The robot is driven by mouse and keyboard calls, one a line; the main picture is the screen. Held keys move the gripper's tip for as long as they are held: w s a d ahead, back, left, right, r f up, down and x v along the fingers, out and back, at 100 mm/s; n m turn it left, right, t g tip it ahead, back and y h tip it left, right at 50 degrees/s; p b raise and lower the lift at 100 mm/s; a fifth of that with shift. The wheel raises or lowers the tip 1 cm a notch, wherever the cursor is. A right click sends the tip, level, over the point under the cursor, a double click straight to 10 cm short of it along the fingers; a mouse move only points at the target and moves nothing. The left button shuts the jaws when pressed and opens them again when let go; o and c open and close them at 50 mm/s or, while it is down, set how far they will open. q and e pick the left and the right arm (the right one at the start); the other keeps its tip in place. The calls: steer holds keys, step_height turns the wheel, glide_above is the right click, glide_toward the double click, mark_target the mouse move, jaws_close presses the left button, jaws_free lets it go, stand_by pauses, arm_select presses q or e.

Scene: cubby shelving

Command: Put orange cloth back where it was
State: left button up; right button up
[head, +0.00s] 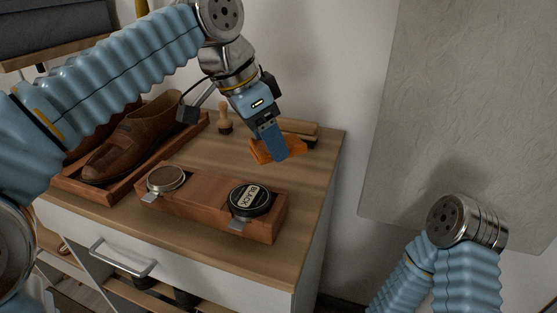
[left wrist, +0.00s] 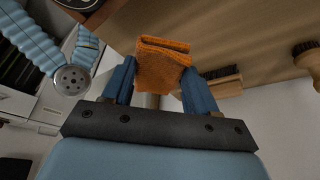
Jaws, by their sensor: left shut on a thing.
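The orange cloth (head: 262,151) is a folded piece held in my left gripper (head: 271,146) above the right part of the wooden cabinet top. In the left wrist view the cloth (left wrist: 161,62) sits between the two blue fingers of the gripper (left wrist: 158,78), which are shut on it. In the head view the fingers hide part of the cloth. Whether the cloth touches the cabinet top is hard to tell. My right arm shows at the lower right of the head view, but its gripper is not in view.
A wooden holder (head: 203,193) with two round polish tins stands at the front of the cabinet top (head: 240,265). Brown shoes (head: 130,140) sit in a wooden tray (head: 110,190) at left. A small round-handled brush (head: 224,120) and a long brush (head: 299,127) lie behind.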

mark_target(278, 176)
arm_select(q)
steer(key=shift+w+d+f, duration=0.35)
steer(key=shift+f, duration=0.3)
steer(key=x, duration=0.2)
steer(key=b+x, duration=0.1)
steer(key=x, duration=0.1)
steer(key=shift+w+a+f, duration=0.1)
steer(key=shift+w+a, duration=0.05)
steer(key=shift+a, duration=0.1)
steer(key=shift+f, duration=0.4)
steer(key=o, duration=0.9)
steer(key=shift+o, duration=0.2)
steer(key=p+v, duration=0.2)
steer(key=v, duration=1)
steer(key=shift+r+p, duration=0.1)
steer(key=shift+p, duration=0.25)
